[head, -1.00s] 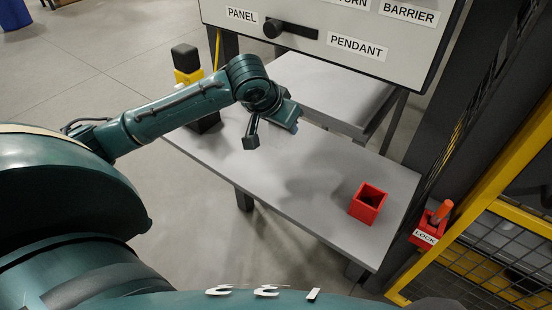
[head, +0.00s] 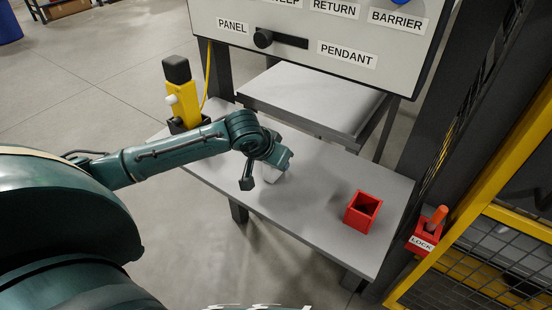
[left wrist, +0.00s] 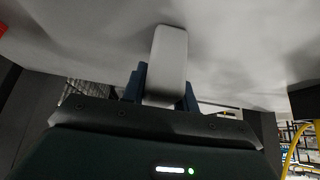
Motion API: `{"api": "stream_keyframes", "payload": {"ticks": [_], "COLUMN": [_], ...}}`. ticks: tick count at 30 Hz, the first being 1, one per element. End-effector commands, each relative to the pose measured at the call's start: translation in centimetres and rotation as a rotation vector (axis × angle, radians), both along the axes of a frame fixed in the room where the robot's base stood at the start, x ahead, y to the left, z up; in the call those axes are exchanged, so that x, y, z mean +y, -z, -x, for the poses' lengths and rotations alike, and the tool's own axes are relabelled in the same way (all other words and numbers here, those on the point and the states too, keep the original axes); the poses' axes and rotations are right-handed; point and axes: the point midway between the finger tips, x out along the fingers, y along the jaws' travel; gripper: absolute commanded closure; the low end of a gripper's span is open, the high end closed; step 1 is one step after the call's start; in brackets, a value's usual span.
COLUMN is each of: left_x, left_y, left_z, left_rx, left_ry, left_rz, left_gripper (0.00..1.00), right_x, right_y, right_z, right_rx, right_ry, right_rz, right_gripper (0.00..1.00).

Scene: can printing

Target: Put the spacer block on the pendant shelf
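The spacer block (head: 272,173) is a small pale grey block under my left gripper (head: 268,178) in the head view, over the long grey lower shelf (head: 315,235). In the left wrist view the block (left wrist: 168,62) sits between the two blue fingers of my left gripper (left wrist: 166,88), which lie close against its sides. It sticks out past the fingertips. I cannot tell whether it touches the surface. No label marks which surface is the pendant shelf. My right gripper is not in view.
An open red box (head: 362,212) stands on the lower shelf's right part. A yellow device with a black top (head: 181,98) stands at its left end. A raised grey shelf (head: 315,98) is behind, below the labelled panel (head: 330,35). A red lock (head: 427,232) and yellow fence are right.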

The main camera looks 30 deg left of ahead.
Motion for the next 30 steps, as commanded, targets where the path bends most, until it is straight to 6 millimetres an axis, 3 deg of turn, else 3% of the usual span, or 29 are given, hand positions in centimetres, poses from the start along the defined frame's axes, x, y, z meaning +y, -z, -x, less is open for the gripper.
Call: {"api": "stream_keyframes", "payload": {"ticks": [8, 17, 30], "left_x": [0.0, 0.1, 0.5], "left_y": [0.0, -0.5, -7.6], "left_z": [0.0, 0.0, 4.5], "left_rx": [0.0, -0.001, -0.002], "left_ry": [0.0, 0.0, 0.001], "left_rz": [0.0, -0.002, -0.004], "left_gripper": [0.5, 0.5, 0.5], "right_x": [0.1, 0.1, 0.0], "right_y": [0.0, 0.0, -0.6], "right_z": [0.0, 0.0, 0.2], "right_rx": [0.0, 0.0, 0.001], "right_ry": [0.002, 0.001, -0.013], "right_rz": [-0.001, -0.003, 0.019], "right_gripper": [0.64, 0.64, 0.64]}}
